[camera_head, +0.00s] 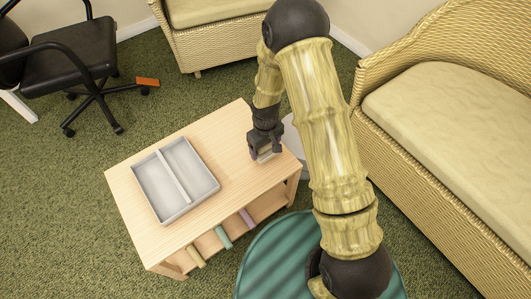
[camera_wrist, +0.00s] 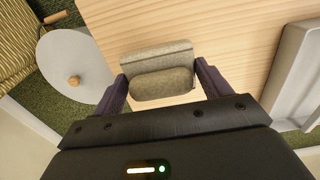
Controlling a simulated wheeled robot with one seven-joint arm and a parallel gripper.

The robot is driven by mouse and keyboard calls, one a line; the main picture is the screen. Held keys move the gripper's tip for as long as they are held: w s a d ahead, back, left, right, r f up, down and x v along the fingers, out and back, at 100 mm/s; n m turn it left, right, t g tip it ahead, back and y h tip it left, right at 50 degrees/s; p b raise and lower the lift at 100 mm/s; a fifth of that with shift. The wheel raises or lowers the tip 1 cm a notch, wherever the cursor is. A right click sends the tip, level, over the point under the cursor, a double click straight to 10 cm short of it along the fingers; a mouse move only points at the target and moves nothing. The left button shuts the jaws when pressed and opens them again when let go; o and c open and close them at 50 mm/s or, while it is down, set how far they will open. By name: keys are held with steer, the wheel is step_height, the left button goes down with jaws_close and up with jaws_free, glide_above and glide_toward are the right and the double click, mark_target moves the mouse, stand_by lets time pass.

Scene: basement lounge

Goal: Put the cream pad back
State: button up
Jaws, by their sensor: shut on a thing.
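The cream pad looks like a small grey-beige block with a rounded, felt-like part along its near side; in the wrist view the pad (camera_wrist: 157,66) sits between my fingers. My gripper (camera_wrist: 160,88) is shut on it, one finger at each end. I cannot tell whether the pad touches the tabletop. A grey tray (camera_head: 160,164) with two empty compartments lies left of my gripper.
Yellow (camera_head: 196,257), green (camera_head: 224,238) and purple (camera_head: 246,218) pieces show below the table's front edge. A white round object with a wooden knob (camera_wrist: 74,80) stands beside the table's right end. A wicker sofa (camera_head: 455,190) is at right, a black chair (camera_head: 75,55) at upper left.

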mark_target(266, 153)
steer(key=shift+f+b, duration=0.75)
steer(key=shift+f, duration=1.15)
steer(key=shift+f, duration=0.15)
steer(key=o, duration=0.9)
step_height(266, 153, up, 12)
steer(key=p, duration=0.4)
steer(key=shift+p, duration=0.3)
steer(key=shift+r, duration=0.2)
